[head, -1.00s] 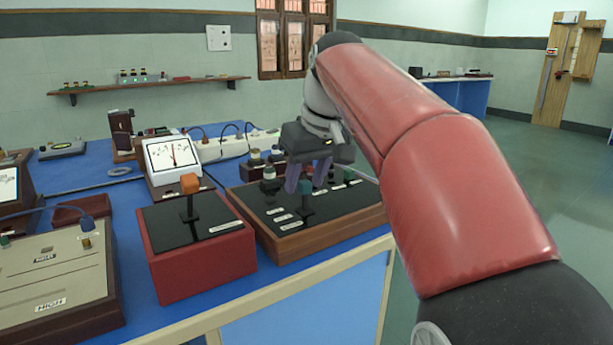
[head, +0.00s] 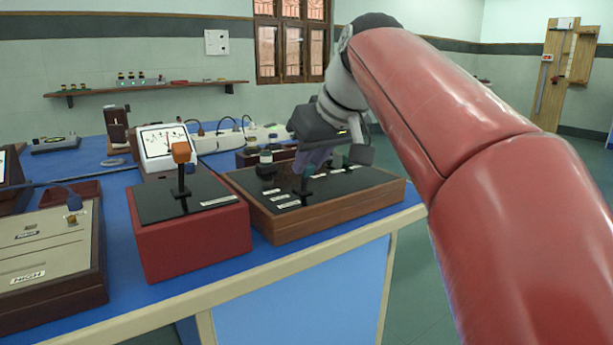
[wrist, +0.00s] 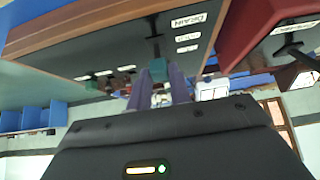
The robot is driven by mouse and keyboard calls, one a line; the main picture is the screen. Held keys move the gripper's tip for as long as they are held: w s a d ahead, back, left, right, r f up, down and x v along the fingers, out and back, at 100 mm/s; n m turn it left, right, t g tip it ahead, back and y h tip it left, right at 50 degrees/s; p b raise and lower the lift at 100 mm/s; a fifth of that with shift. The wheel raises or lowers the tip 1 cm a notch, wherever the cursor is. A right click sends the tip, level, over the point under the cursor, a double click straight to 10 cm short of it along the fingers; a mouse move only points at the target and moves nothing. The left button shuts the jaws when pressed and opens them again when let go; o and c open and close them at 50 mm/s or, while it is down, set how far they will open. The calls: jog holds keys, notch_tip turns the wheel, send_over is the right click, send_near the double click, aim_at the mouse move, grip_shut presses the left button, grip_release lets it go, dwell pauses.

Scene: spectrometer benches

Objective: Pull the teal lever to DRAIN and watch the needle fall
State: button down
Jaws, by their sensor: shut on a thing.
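The teal lever (wrist: 159,70) rises from a black-topped wooden box (head: 335,213). In the wrist view its teal head sits between the two purple fingers of my gripper (wrist: 160,88), which is shut on it. In the head view the fingers (head: 313,160) hide most of the lever, and only its dark stem shows below them. White labels stand beside its slot, and the one reading DRAIN (wrist: 188,19) is at the slot's far end in the wrist view. The white gauge (head: 165,141) stands behind the boxes at left; its thin needle is too small to read exactly.
A red box (head: 193,243) with an orange-headed lever (head: 181,152) stands just left of the wooden box. A cream console (head: 45,250) is at far left. Several knobs stand on the wooden box's back part. The bench's front edge is clear.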

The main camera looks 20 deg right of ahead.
jog(key=s+f+t+b, duration=0.1)
jog(key=b, duration=0.2)
jog(key=shift+d+t+y, duration=0.15)
jog(key=shift+t+y, duration=0.15)
jog(key=shift+t, duration=0.1)
jog(key=shift+s+d+t+b, duration=0.1)
jog(key=shift+s+t+b, duration=0.15)
jog(key=shift+t+b, duration=0.5)
jog(key=shift+g, duration=0.25)
jog(key=c, duration=1.3)
grip_release()
jog(key=shift+r, duration=0.1)
jog(key=shift+s, duration=0.1)
jog(key=p+v, duration=0.1)
jog(key=v, duration=0.6)
jog(key=shift+s+d+r, duration=0.2)
jog(key=shift+s, duration=0.05)
